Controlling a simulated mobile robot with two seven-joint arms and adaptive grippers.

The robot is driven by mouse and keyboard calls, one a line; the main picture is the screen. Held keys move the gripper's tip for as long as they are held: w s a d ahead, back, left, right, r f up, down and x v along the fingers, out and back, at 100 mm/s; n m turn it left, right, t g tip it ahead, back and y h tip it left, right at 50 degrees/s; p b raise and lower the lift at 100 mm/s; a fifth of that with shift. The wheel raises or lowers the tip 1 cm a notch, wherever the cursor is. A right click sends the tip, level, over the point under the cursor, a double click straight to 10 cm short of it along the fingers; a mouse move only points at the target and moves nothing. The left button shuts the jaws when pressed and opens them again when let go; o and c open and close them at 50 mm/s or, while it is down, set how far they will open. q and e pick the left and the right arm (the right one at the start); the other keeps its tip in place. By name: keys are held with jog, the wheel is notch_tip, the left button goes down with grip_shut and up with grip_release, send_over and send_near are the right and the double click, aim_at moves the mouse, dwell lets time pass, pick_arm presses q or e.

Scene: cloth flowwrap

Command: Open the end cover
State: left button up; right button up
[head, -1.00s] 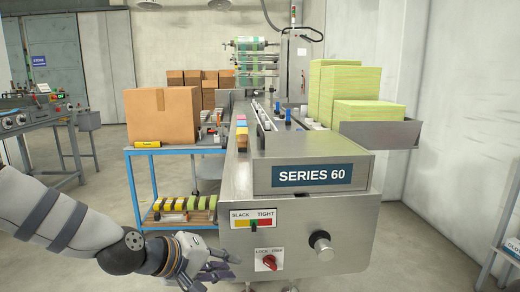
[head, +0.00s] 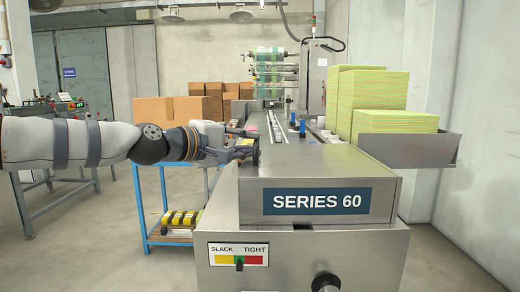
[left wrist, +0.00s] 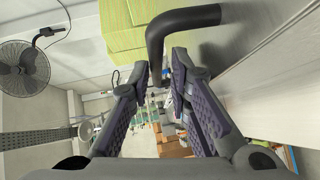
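The end cover (head: 225,178) is a grey metal box lid marked SERIES 60 on the near end of the machine, and it looks closed. A black bent bar handle (left wrist: 183,19) shows large in the left wrist view, against the cover's metal side. My left gripper (head: 250,147) is at the cover's upper left edge. In the left wrist view its purple-padded fingers (left wrist: 160,68) are apart, with the handle's bent end between or just beyond the tips. Contact cannot be told. My right gripper is in neither current view.
The SLACK–TIGHT gauge (head: 239,254) and a black knob (head: 326,283) are on the machine front below. A blue-framed table (head: 140,200) with a cardboard box stands left. Yellow-green stacks (head: 372,95) stand at the back right. Open floor lies at front left.

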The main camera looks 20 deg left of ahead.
aim_at(257, 141)
pick_arm(q)
jog(key=shift+r+x, duration=0.1)
jog(key=shift+x, duration=0.65)
jog(key=shift+r+x, duration=0.15)
jog(key=shift+x, duration=0.65)
jog(key=shift+c, duration=0.6)
grip_shut()
